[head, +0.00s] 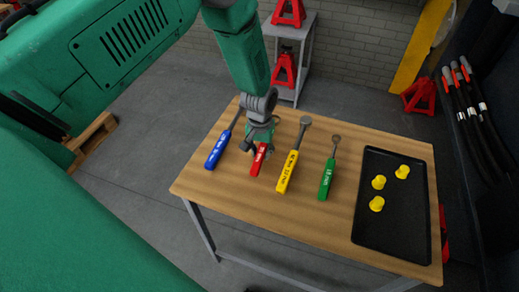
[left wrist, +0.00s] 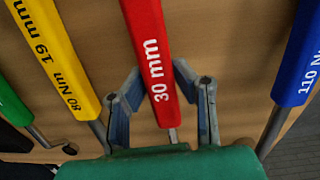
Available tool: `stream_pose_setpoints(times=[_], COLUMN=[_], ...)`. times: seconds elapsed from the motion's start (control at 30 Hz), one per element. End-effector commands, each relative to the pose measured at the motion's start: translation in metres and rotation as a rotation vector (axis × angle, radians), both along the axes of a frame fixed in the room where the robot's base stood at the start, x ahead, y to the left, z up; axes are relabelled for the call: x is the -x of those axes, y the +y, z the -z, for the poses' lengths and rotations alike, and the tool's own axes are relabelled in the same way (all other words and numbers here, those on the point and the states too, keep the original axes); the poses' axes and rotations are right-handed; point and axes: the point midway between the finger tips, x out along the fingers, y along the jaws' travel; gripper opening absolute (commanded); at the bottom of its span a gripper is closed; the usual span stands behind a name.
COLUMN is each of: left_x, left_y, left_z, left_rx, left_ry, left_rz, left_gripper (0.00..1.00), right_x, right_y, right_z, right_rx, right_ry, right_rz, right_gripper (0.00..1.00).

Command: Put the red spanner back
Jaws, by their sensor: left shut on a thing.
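The red spanner (head: 258,160) is on the wooden table (head: 230,190), between the blue spanner (head: 218,150) and the yellow spanner (head: 289,170). In the left wrist view the red spanner (left wrist: 150,50) is marked 30 mm. My left gripper (head: 259,149) is over it, hiding its upper part in the head view. In the left wrist view the fingers of my left gripper (left wrist: 158,90) lie on either side of the red handle, shut on it. Whether it is lifted off the table is hard to tell. My right gripper is not in view.
A green spanner (head: 327,180) lies right of the yellow one. A black tray (head: 390,225) with several yellow pieces (head: 379,182) is at the table's right. Red jack stands (head: 285,70) are on a grey rack behind. Black hoses (head: 468,110) hang at the far right.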

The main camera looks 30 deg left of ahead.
Motion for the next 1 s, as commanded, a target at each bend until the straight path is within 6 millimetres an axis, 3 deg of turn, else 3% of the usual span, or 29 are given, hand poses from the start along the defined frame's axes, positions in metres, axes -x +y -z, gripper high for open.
stream_pose_setpoints(times=[0.4, 0.43, 0.5, 0.83, 1.0], left_x=[-0.001, -0.001, -0.001, 0.0, -0.002], left_y=[0.005, 0.004, 0.003, 0.001, 0.004], left_z=[0.009, 0.009, 0.009, 0.007, -0.013], left_rx=[0.006, 0.005, 0.004, 0.001, 0.004], left_ry=[-0.002, -0.002, -0.002, 0.0, -0.004], left_rz=[-0.003, -0.002, -0.002, -0.001, -0.002], left_gripper=[0.0, 0.29, 0.47, 0.47, 0.47], right_x=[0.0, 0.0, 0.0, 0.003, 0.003], right_y=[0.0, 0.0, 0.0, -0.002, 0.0], right_z=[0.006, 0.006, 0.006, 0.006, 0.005], right_rx=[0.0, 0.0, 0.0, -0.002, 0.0], right_ry=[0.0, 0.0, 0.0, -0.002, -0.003], right_rz=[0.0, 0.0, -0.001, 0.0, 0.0], right_gripper=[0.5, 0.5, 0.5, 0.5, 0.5])
